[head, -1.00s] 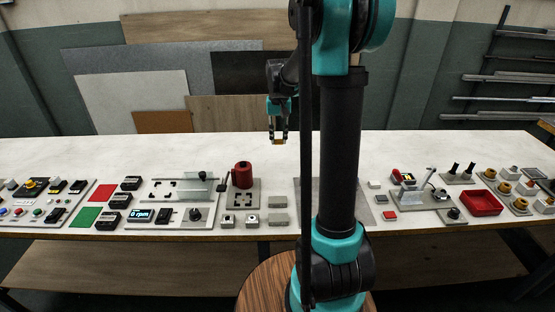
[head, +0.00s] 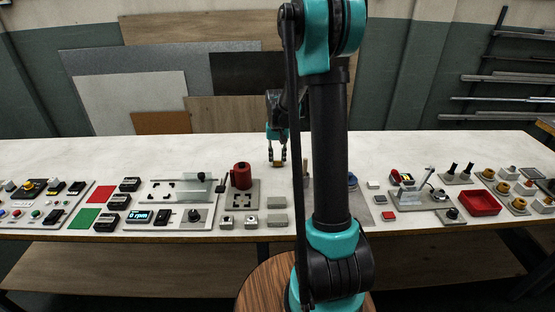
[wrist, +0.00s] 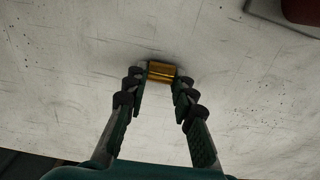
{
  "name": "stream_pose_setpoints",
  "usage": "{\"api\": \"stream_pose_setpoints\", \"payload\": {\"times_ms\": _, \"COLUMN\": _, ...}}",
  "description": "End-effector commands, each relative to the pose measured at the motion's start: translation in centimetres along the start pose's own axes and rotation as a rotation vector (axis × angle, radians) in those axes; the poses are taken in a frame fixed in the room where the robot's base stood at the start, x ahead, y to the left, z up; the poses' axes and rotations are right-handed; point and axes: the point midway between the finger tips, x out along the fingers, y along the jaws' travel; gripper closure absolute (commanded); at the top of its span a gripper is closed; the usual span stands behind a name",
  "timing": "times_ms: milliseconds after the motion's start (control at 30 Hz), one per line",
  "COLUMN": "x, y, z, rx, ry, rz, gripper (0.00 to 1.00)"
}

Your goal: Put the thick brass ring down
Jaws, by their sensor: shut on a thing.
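The thick brass ring (wrist: 162,71) is between the fingertips of my gripper (wrist: 160,78) in the wrist view. It looks like a short gold cylinder seen from its side. In the head view my gripper (head: 277,163) points down over the pale bench top (head: 90,155), behind the red cylinder's plate, and the brass ring shows as a small gold spot at its tips. My gripper is shut on the ring. The ring is close above the bench surface or on it; I cannot tell which.
A red cylinder (head: 241,176) stands on a grey plate just in front and left of my gripper. Grey blocks (head: 277,203), a display (head: 140,216) and a red tray (head: 480,203) line the bench's front. The rear of the bench is clear around my gripper. My arm hides part of the middle.

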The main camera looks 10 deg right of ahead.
Motion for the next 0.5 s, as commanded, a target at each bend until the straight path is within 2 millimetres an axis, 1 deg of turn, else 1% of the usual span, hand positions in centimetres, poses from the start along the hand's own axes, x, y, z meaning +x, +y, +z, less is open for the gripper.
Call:
{"api": "stream_pose_setpoints", "payload": {"times_ms": 100, "x": 0.30, "y": 0.00, "z": -0.01, "rx": 0.000, "ry": 0.000, "rz": 0.000, "gripper": 1.00}}
{"api": "stream_pose_setpoints", "payload": {"times_ms": 133, "x": 0.26, "y": 0.00, "z": -0.01, "rx": 0.000, "ry": 0.000, "rz": 0.000, "gripper": 0.71}}
{"api": "stream_pose_setpoints", "payload": {"times_ms": 267, "x": 0.24, "y": 0.00, "z": -0.01, "rx": 0.000, "ry": 0.000, "rz": 0.000, "gripper": 0.55}}
{"api": "stream_pose_setpoints", "payload": {"times_ms": 500, "x": 0.22, "y": 0.00, "z": -0.01, "rx": 0.000, "ry": 0.000, "rz": 0.000, "gripper": 0.54}}
